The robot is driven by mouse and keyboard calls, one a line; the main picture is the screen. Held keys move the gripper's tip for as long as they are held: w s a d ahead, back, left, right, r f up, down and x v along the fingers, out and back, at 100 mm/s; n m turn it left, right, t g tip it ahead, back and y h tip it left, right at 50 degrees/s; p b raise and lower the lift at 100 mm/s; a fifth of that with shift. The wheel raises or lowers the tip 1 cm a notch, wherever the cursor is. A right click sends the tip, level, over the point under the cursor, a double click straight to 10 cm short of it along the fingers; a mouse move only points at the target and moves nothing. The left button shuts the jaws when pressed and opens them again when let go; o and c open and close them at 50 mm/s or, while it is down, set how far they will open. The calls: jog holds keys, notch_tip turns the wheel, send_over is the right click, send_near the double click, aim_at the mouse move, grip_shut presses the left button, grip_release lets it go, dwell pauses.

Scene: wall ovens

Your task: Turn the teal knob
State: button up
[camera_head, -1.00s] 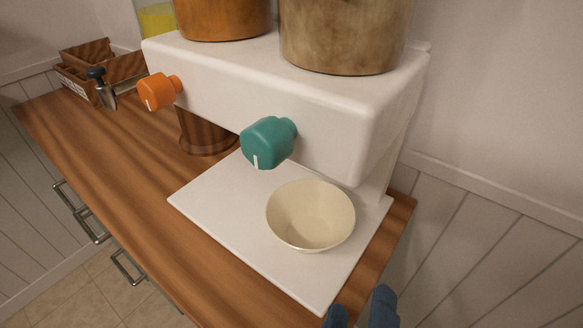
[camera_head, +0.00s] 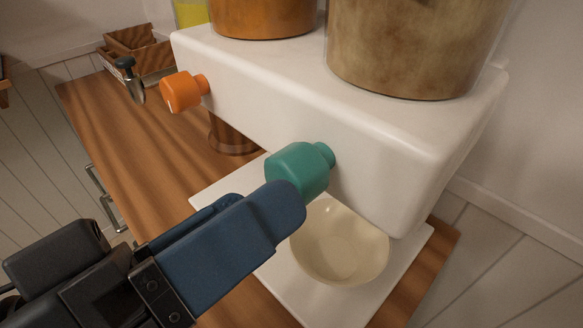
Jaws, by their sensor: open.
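The teal knob (camera_head: 300,168) sticks out from the front of a white dispenser (camera_head: 375,150), right of the middle. Its white mark, seen a second ago, is hidden now. My gripper (camera_head: 278,205) has blue fingers that reach in from the lower left. The near fingertip overlaps the lower left of the knob in the picture. I cannot tell whether it touches. The far finger is mostly hidden behind the near one. The gripper is open with nothing seen between its fingers.
An orange knob (camera_head: 183,92) is on the same front, to the left. A cream bowl (camera_head: 350,250) stands on the white base below the teal knob. Two containers sit on top. A wooden crate (camera_head: 150,62) and a metal tool are at the back left of the wooden counter (camera_head: 125,130).

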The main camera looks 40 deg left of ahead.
aim_at(301, 171)
jog(key=shift+w+d, duration=0.2)
jog(key=shift+w, duration=2.3)
jog(key=c, duration=1)
